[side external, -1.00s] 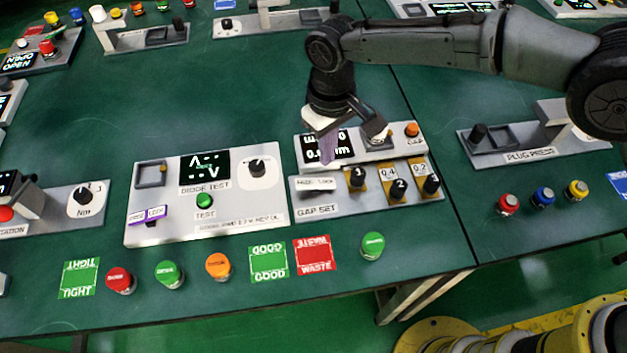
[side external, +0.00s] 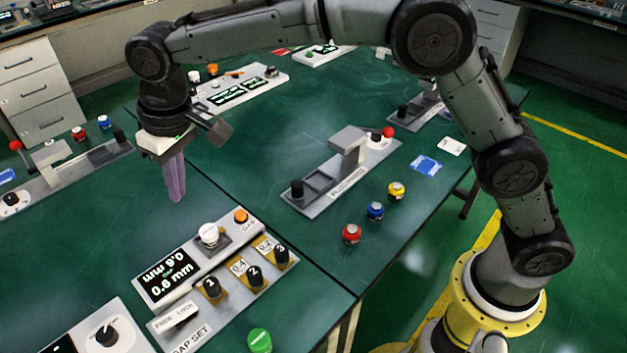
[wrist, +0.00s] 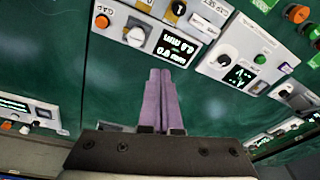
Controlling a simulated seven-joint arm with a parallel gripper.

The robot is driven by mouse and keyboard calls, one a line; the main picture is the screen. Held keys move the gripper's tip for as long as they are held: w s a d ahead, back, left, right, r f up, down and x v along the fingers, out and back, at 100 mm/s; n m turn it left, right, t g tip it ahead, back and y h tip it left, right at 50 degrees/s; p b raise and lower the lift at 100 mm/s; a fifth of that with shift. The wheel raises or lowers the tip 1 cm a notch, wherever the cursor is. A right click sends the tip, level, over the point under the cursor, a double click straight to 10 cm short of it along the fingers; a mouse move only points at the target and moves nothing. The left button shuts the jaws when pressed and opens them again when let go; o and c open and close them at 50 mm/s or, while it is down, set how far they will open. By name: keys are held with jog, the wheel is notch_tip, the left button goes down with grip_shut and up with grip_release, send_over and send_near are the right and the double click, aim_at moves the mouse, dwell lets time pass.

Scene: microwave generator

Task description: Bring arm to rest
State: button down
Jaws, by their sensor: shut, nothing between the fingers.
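My gripper (side external: 175,178) has purple fingers that are closed together with nothing between them. In the side view it hangs pointing down above the green table (side external: 120,230), behind the gap set panel (side external: 205,285) and apart from it. The wrist view shows the shut fingers (wrist: 160,85) over bare green table, with the gap set panel (wrist: 185,30) beyond the tips.
A plug press fixture (side external: 330,185) stands right of the gripper, with red, blue and yellow buttons (side external: 375,211) in front. Another fixture (side external: 65,165) lies to the left. A diode test panel (wrist: 235,55) shows in the wrist view. Bare table surrounds the gripper.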

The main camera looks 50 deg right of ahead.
jog(key=s+d+r+m+t, duration=0.2)
jog(key=s+d+r, duration=0.1)
jog(key=d+r, duration=0.8)
jog(key=s+d+r+m+t, duration=0.15)
jog(key=s+d+r, duration=0.25)
jog(key=s+d, duration=0.7)
jog(key=s+d+f+m+t, duration=0.1)
jog(key=s+d+f, duration=0.2)
jog(key=s+d, duration=0.6)
jog(key=s+f+h, duration=0.1)
jog(key=s+f, duration=0.6)
jog(key=f, duration=0.1)
jog(key=shift+d+f, duration=0.2)
